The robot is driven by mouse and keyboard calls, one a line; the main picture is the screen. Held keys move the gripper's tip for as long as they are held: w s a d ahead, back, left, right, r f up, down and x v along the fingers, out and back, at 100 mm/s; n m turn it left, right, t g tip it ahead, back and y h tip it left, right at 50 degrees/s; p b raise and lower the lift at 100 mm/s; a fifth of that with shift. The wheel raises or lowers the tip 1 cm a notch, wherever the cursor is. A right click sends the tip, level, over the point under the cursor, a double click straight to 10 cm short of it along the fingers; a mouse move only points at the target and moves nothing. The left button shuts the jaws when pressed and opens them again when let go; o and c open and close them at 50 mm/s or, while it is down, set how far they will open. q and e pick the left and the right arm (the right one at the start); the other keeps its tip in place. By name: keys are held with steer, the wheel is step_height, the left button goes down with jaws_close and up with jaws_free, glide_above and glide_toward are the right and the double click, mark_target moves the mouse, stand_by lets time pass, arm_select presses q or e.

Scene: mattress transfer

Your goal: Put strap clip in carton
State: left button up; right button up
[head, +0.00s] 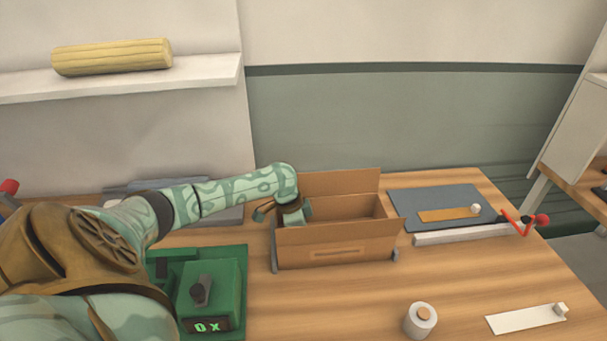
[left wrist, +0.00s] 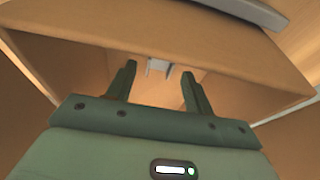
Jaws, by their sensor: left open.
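The carton (head: 340,250) is an open brown box on the wooden table, with its back flap standing up. My left gripper (head: 287,217) is over the carton's left end, reaching down into it. In the left wrist view its two fingers (left wrist: 158,85) are apart with nothing gripped between them. A small pale grey piece (left wrist: 158,67), which looks like the strap clip, lies inside the carton just past the fingertips; it appears apart from them. In the head view this piece is hidden by the gripper and carton wall. My right gripper is not in view.
A green device (head: 210,290) with a lit display stands left of the carton. To the right are a blue-grey mat (head: 408,203), a pale bar (head: 465,234) with a red handle, a roll (head: 420,320) and a white strip (head: 525,319). The table in front of the carton is clear.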

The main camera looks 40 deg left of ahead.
arm_select(q)
steer(key=p+v, duration=0.3)
steer(key=v, duration=0.7)
steer(key=shift+r, duration=0.25)
